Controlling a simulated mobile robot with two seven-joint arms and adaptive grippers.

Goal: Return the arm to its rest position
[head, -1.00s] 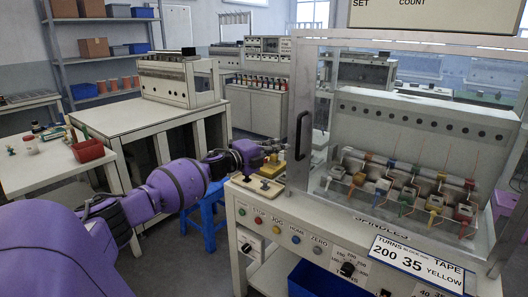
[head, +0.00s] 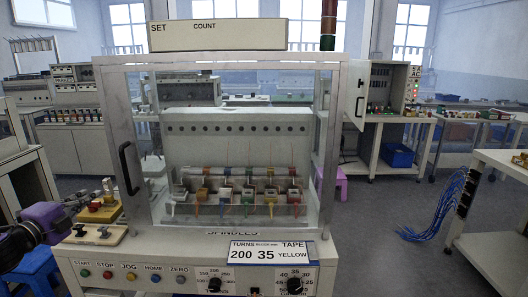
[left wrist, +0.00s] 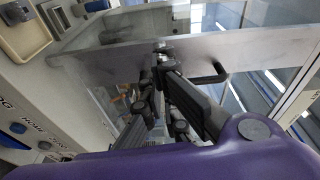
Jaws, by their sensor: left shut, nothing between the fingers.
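My left arm is purple and comes in at the left edge of the head view. My left gripper (head: 82,200) is beside the left front corner of the winding machine (head: 230,180), close to a small fixture with a yellow part (head: 101,213) on the machine's deck. In the left wrist view the dark fingers (left wrist: 161,50) are together with nothing between them, in front of the machine's clear guard. Whether they touch the guard I cannot tell. My right gripper is not in view.
The machine's black door handle (head: 129,168) stands out near my left gripper. A blue stool (head: 34,268) is below my left arm. A bench (head: 492,210) with hanging blue cables (head: 452,205) is at the right. Open floor lies between the machine and that bench.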

